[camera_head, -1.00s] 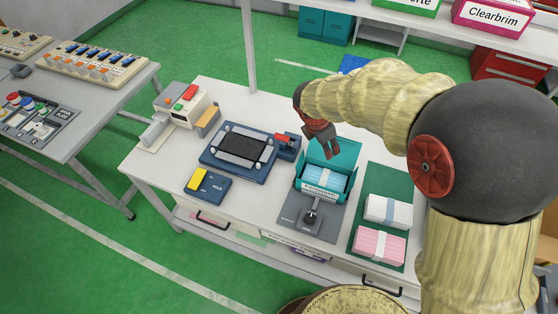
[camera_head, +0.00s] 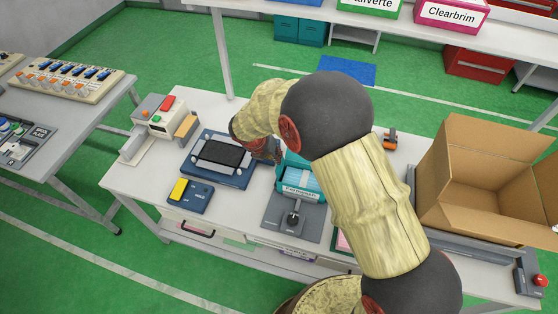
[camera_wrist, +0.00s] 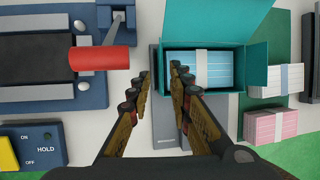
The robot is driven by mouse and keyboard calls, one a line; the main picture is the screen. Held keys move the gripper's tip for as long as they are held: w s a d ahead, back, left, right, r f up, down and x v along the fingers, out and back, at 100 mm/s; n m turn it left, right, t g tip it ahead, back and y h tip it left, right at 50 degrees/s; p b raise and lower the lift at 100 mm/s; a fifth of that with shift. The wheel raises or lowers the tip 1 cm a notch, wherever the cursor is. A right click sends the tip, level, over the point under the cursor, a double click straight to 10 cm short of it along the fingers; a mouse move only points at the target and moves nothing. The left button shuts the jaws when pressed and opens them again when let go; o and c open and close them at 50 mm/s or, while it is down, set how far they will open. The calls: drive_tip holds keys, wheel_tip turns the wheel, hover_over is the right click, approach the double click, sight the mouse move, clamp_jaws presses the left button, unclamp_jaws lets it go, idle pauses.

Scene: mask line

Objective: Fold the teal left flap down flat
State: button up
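The open teal carton (camera_head: 299,194) stands on the bench with light blue masks (camera_wrist: 198,68) in a white band inside. In the wrist view its back flap (camera_wrist: 215,22) stands up behind, and its right flap (camera_wrist: 258,66) stands out at the right. The left flap is hard to make out, because my right-hand finger covers much of the carton's left edge. My gripper (camera_wrist: 161,76) is open and empty, its fingertips apart, at the carton's left side. In the head view my gripper (camera_head: 271,154) is partly hidden by my arm. Contact with the carton cannot be told.
A blue press with a red handle (camera_wrist: 100,58) stands close left of the carton. A grey fixture (camera_head: 293,219) lies at the carton's front. White packs (camera_wrist: 278,78) and pink packs (camera_wrist: 270,126) lie to the right on a green mat. A large open cardboard box (camera_head: 470,205) stands farther right.

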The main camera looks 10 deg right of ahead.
drive_tip(key=b+x, duration=0.1)
drive_tip(key=x, duration=0.6)
drive_tip(key=shift+d+f, duration=0.1)
drive_tip(key=shift+f, duration=0.15)
drive_tip(key=shift+c, duration=0.6)
drive_tip(key=c, duration=0.4)
